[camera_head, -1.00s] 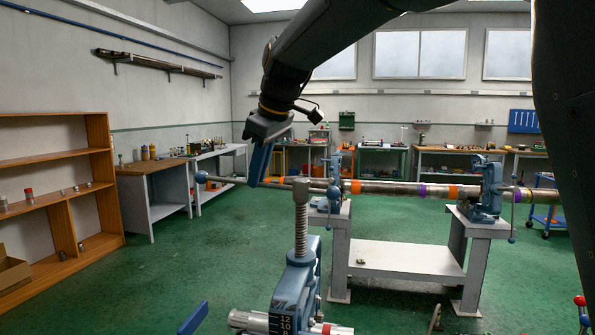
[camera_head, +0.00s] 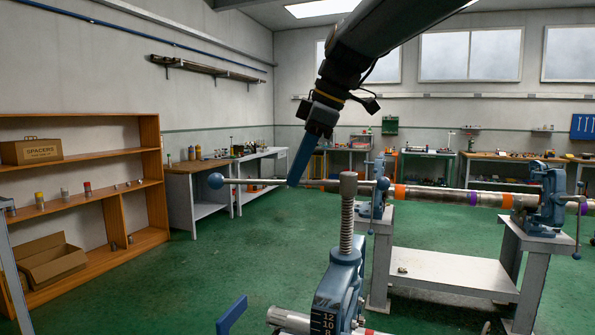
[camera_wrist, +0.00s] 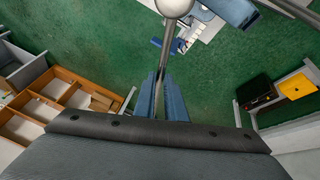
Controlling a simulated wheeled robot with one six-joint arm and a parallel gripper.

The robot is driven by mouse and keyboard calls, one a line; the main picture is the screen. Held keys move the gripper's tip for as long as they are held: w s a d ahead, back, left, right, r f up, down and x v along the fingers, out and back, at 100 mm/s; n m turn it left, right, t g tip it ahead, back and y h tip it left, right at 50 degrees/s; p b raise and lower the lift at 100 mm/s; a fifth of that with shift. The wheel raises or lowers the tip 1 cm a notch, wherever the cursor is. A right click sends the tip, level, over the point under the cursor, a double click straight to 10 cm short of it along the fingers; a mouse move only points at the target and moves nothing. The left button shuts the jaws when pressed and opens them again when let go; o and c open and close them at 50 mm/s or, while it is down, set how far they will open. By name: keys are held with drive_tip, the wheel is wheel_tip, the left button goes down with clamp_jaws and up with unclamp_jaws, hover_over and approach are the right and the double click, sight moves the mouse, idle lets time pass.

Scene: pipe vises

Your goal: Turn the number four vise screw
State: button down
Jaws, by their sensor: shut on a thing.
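A blue vise (camera_head: 340,285) with scale numbers 12, 10, 8 stands nearest me, low in the head view. Its threaded screw (camera_head: 347,225) stands upright. A steel handle bar (camera_head: 255,181) crosses the screw's top, with a blue-grey ball (camera_head: 216,180) on its left end. My gripper (camera_head: 293,181) is shut on this bar between the ball and the screw. I cannot read a number four on the vise.
A wooden shelf (camera_head: 155,190) with a box marked spacers (camera_head: 35,151) stands left. Green floor (camera_head: 215,260) is clear between.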

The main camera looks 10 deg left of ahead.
drive_tip(key=shift+d+f, duration=0.1)
drive_tip(key=shift+f, duration=0.35)
drive_tip(key=c, duration=1.8)
unclamp_jaws()
drive_tip(key=shift+w, duration=0.1)
drive_tip(key=shift+v, duration=0.75)
drive_tip(key=b+v, duration=0.1)
drive_tip(key=v, duration=0.5)
drive_tip(key=shift+d+r+b, duration=0.1)
drive_tip(key=shift+r+b, duration=0.2)
drive_tip(key=shift+r, duration=0.05)
